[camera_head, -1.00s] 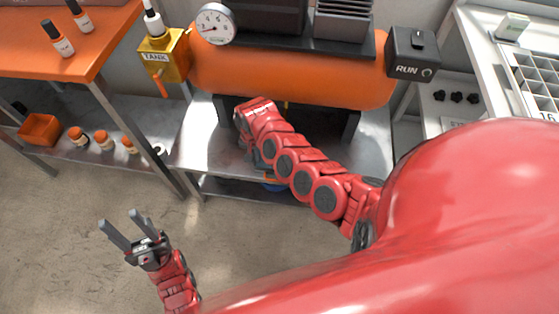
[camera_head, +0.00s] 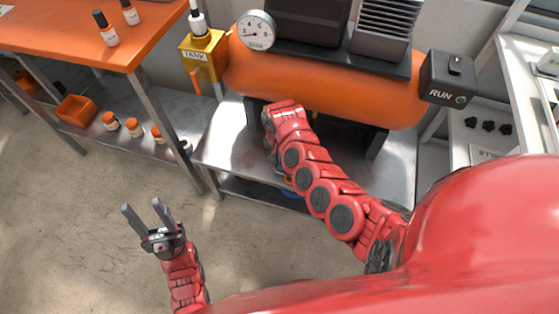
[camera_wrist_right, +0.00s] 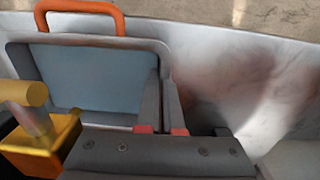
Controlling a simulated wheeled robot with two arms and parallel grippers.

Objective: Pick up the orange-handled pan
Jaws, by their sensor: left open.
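The orange-handled pan (camera_wrist_right: 85,88) is a grey tray with a pale blue inside. Its orange handle (camera_wrist_right: 82,8) rises at the top of the right wrist view. In the head view a small blue and orange bit, perhaps the pan, shows below my right forearm. My right gripper (camera_wrist_right: 163,85) has its fingers close together at the pan's right rim. Whether they press on the rim cannot be told. In the head view my right arm reaches under the orange tank, its fingers hidden. My left gripper (camera_head: 149,217) is open and empty above the floor.
The orange tank (camera_head: 320,90) and its dark legs stand over the metal shelf (camera_head: 230,145). A yellow block marked TANK (camera_head: 203,55) is at its left end. An orange bench (camera_head: 60,25) with bottles is at left, a white counter at right. Bare floor lies around my left gripper.

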